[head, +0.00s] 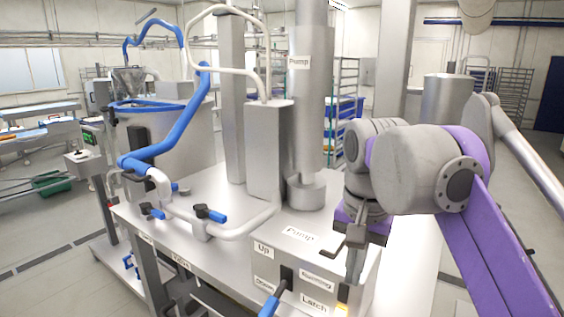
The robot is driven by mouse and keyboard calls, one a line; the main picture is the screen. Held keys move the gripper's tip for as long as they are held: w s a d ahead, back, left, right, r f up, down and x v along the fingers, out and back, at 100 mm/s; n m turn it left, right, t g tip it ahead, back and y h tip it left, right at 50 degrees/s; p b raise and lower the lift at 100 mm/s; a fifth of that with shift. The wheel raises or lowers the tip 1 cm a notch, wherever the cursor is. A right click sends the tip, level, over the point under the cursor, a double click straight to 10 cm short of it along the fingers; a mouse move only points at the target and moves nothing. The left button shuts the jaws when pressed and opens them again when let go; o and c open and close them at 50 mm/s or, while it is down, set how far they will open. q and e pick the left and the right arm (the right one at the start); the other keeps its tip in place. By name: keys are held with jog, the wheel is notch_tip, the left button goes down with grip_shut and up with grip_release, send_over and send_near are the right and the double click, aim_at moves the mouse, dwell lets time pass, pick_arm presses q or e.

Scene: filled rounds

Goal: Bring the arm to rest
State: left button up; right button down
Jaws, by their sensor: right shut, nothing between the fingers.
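My right arm, grey with purple panels, comes in from the right of the head view. Its wrist hangs down in front of the machine's control box (320,262). My right gripper (351,270) points downward, shut and empty, in front of the box's right part. I cannot tell whether it touches the box. My left gripper is not in view.
The steel machine table (225,178) carries a pump column (311,100) and white pipes with blue-handled valves (208,214). A blue-handled lever (270,305) sticks out below the box. Blue crates (345,108) stand on a rack behind. Open floor (45,225) lies at the left.

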jog(key=s+d+f+n+t, duration=0.1)
jog(key=s+d+f+n, duration=0.1)
jog(key=f, duration=0.8)
jog(key=s+d+f+n+t, duration=0.2)
jog(key=s+f, duration=0.2)
jog(key=f, duration=0.7)
jog(key=s+d+f+n+t, duration=0.2)
jog(key=s+f, duration=0.1)
jog(key=f, duration=0.7)
jog(key=shift+f, duration=0.4)
